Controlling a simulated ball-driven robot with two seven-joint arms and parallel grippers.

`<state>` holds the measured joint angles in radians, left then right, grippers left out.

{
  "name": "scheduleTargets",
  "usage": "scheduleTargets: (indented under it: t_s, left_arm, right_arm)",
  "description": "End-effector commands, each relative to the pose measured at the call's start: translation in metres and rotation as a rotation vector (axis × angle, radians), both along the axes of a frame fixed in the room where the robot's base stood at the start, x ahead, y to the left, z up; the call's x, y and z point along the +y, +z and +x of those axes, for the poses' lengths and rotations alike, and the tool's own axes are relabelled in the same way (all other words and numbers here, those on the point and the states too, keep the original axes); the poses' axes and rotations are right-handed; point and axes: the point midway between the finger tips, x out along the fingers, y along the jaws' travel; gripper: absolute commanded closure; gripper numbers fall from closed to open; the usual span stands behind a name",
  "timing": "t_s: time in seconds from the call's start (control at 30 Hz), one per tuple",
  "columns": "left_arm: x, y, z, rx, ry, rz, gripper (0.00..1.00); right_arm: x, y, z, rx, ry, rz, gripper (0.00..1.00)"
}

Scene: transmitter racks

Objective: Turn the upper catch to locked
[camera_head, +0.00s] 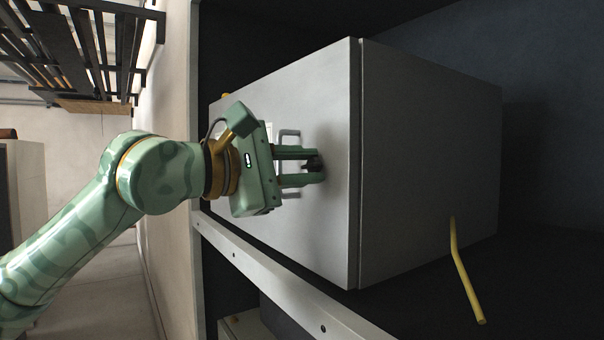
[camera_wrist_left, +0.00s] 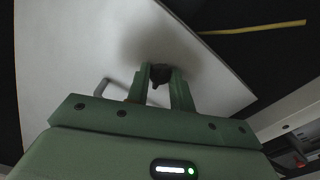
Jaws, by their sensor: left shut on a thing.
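A small dark catch (camera_head: 314,163) sits on the light grey front panel of a cabinet (camera_head: 255,110). My left gripper (camera_head: 319,165) is at the panel with its two green fingers closed on this catch, one on each side. In the left wrist view the dark catch (camera_wrist_left: 159,73) shows between the fingertips (camera_wrist_left: 160,80), against the pale panel. The fingers hide part of the catch, so its turned position is hard to read. I cannot tell for certain from these views that it is the upper one. My right gripper is not in view.
A grey handle (camera_head: 289,134) stands out from the panel close beside my fingers; it also shows in the left wrist view (camera_wrist_left: 104,88). A yellow rod (camera_head: 461,265) sticks out at the cabinet's right side. A grey rack rail (camera_head: 270,272) runs below the cabinet.

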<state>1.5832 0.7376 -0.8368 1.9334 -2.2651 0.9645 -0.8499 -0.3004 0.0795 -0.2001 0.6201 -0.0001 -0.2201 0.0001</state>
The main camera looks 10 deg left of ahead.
Motion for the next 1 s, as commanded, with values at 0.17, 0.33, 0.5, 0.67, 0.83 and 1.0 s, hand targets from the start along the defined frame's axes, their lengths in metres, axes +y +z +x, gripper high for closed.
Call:
scheduleTargets:
  t_s: [0.17,0.33,0.5,0.67,0.83,1.0]
  left_arm:
    - [0.0001,-0.0005,0.0001,-0.065,0.0,0.065,1.0]
    - [-0.0001,-0.0004,0.0001,-0.103,0.0,0.105,1.0]
    - [-0.0001,-0.0005,0.0001,-0.12,0.0,0.122,1.0]
    - [-0.0003,-0.0006,0.0,-0.124,0.0,0.126,1.0]
    - [-0.0003,-0.0007,0.0,-0.123,-0.001,0.127,1.0]
    - [-0.0003,-0.0007,0.0,-0.123,-0.001,0.126,0.55]
  right_arm:
    - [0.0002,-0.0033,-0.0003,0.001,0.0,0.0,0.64]
    - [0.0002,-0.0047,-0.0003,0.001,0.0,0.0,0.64]
    - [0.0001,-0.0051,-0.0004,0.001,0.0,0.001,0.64]
    - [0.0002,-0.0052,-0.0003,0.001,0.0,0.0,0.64]
    - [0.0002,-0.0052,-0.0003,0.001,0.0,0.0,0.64]
    - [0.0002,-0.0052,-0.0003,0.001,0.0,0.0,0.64]
